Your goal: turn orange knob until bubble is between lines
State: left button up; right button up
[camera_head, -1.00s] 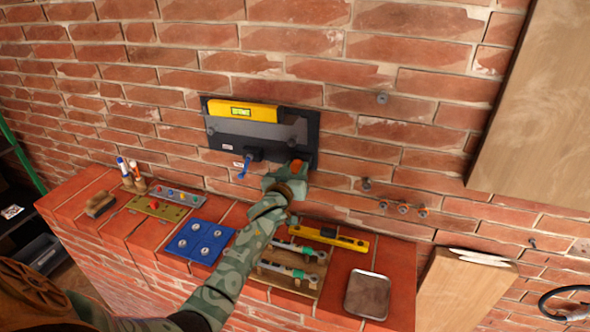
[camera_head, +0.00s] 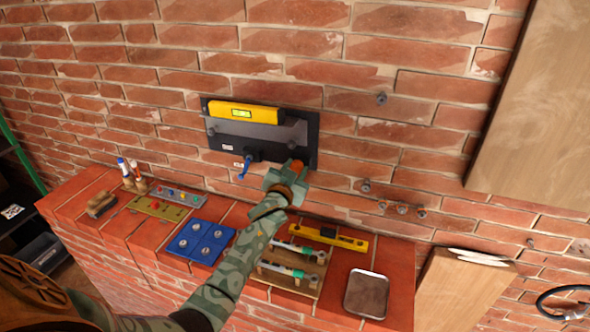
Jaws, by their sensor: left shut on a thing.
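A dark panel (camera_head: 222,141) is fixed to the brick wall. On it a yellow level (camera_head: 262,113) with a green vial (camera_head: 241,113) rests on a grey bar (camera_head: 270,133). The bubble is too small to place against the lines. The orange knob (camera_head: 297,165) is at the panel's lower right, partly hidden by my left gripper (camera_head: 296,172), which is shut on it. A blue-handled knob or lever (camera_head: 244,170) hangs at the panel's lower middle. My right gripper is not in view.
On the brick ledge are a blue plate (camera_head: 200,242), a wooden board with clamps (camera_head: 290,268), a second yellow level (camera_head: 332,238), a metal tray (camera_head: 367,294) and a green-brown board (camera_head: 160,208). Bolts (camera_head: 381,98) stick out of the wall.

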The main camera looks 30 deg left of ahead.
pick_arm(q)
jog(key=shift+m, duration=0.5)
jog(key=o, duration=1)
jog(key=p+v, duration=0.1)
jog(key=v, duration=1.5)
jog(key=shift+s+d, duration=0.15)
